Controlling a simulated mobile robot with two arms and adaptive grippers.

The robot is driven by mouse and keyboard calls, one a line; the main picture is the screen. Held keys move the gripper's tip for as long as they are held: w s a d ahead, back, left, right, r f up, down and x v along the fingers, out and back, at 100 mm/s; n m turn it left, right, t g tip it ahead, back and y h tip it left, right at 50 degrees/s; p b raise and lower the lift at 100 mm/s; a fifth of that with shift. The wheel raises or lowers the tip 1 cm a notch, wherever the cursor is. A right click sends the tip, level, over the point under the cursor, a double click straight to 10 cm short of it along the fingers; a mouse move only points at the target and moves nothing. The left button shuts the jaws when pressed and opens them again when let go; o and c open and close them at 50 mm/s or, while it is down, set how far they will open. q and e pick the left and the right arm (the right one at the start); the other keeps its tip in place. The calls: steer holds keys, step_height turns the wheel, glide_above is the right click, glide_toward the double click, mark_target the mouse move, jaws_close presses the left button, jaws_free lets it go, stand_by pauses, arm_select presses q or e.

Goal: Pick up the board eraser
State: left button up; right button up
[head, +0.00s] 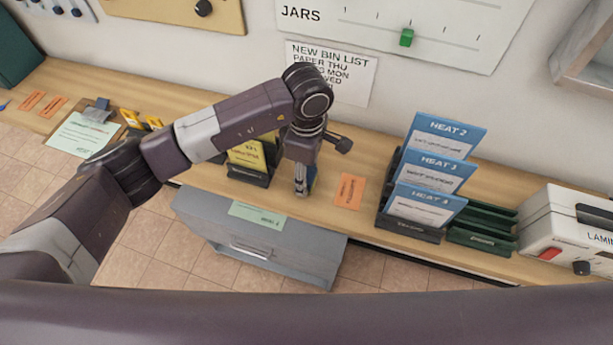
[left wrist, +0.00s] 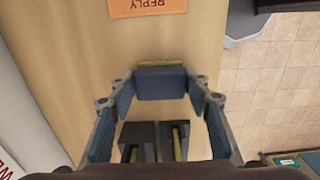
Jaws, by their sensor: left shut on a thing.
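My left gripper (head: 301,186) points down at the wooden bench, between a yellow card holder and an orange label. In the left wrist view, the gripper (left wrist: 158,92) is shut on the board eraser (left wrist: 160,84), a dark blue block with a thin yellowish edge. In the head view the gripper hides most of the eraser; only a blue sliver shows beside the fingers. I cannot tell whether the eraser touches the bench. My right gripper is not in view.
The yellow card holder (head: 248,158) stands close left of the gripper. The orange label (head: 349,191) lies to its right. A rack of blue HEAT cards (head: 431,170) and a white laminator (head: 570,235) stand farther right. A grey cabinet (head: 290,258) stands in front of the bench.

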arm_select(q)
steer(key=shift+w+r, duration=0.1)
steer(key=shift+r, duration=0.5)
step_height(320, 180, up, 19)
steer(key=b, duration=0.4)
steer(key=shift+b, duration=0.4)
steer(key=shift+f, duration=0.1)
